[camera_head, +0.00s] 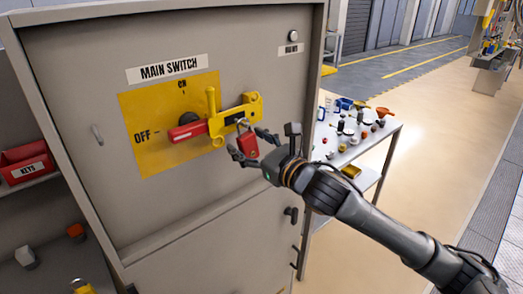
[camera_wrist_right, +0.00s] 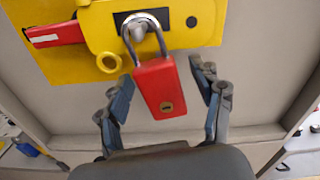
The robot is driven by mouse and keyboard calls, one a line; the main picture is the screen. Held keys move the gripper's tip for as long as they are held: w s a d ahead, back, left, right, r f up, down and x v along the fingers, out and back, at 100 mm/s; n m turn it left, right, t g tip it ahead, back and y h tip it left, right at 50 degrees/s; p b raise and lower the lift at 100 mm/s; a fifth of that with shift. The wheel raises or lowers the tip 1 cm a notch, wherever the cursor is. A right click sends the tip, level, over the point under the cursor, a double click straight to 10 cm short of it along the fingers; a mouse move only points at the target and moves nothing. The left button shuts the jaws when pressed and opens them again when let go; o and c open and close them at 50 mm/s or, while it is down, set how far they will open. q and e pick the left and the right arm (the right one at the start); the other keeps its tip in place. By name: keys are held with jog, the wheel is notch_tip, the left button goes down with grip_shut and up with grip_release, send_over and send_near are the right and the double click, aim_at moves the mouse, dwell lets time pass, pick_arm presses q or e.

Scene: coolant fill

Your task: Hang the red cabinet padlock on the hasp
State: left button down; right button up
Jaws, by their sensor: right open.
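The red padlock (camera_head: 247,145) hangs by its metal shackle from the yellow hasp (camera_head: 228,117) on the cabinet's main switch. In the right wrist view the padlock (camera_wrist_right: 160,88) shows its keyhole, and its shackle loops around a grey metal post on the hasp (camera_wrist_right: 190,28). The red switch handle (camera_head: 187,132) points left toward OFF. My right gripper (camera_head: 247,146) is open, its fingers on either side of the padlock with gaps between; in the wrist view the gripper (camera_wrist_right: 163,85) shows the same. My left gripper is in neither view.
The grey cabinet (camera_head: 70,60) stands in front of me. A table (camera_head: 378,140) with several small items stands right of it. A red KEYS box (camera_head: 25,165) sits on a shelf at the left. The floor at the right (camera_head: 440,150) is clear.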

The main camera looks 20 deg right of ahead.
jog(key=v, duration=1.1)
jog(key=shift+s, duration=0.25)
